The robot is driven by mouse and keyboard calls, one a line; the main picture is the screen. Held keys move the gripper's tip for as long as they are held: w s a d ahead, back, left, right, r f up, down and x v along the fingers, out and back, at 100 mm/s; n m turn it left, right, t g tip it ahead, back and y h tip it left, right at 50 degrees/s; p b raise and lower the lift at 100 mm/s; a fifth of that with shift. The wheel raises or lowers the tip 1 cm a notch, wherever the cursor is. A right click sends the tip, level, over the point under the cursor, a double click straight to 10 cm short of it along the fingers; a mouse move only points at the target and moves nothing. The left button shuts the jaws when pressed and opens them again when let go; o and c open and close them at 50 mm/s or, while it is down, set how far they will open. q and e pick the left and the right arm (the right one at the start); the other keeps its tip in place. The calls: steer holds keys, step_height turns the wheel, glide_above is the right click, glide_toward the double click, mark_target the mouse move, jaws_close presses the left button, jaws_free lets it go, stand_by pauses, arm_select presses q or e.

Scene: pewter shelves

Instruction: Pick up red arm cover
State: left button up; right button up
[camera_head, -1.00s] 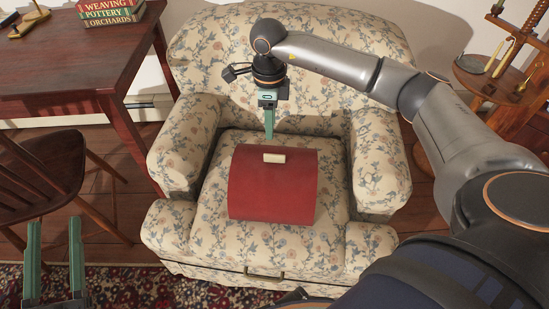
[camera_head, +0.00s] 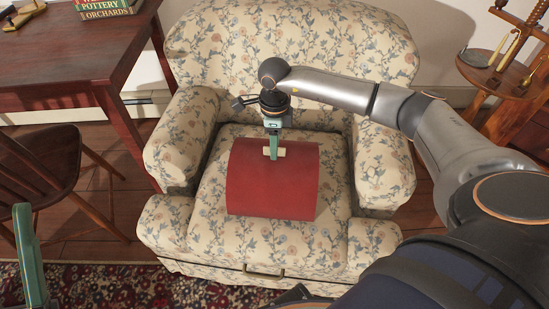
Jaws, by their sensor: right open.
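The red arm cover (camera_head: 272,190) lies curved on the seat of the floral armchair (camera_head: 290,50). A small cream block or tab (camera_head: 281,152) sits near its upper edge. My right gripper (camera_head: 273,154) points down at that tab. Its green finger overlaps the tab in the picture; I cannot tell whether it touches. The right jaws are open, and the second finger is hidden behind the first. My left gripper (camera_head: 28,255) shows only in part at the lower left edge, away from the cover, and its opening cannot be judged.
A dark wooden desk (camera_head: 70,60) with books (camera_head: 105,8) stands at the left, with a wooden chair (camera_head: 45,165) before it. A round wooden stand (camera_head: 505,75) with candles is at the right. A patterned rug (camera_head: 150,285) lies in front.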

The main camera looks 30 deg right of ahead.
steer(key=shift+f, duration=0.45)
steer(key=shift+r, duration=0.1)
jaws_close()
stand_by(1.0)
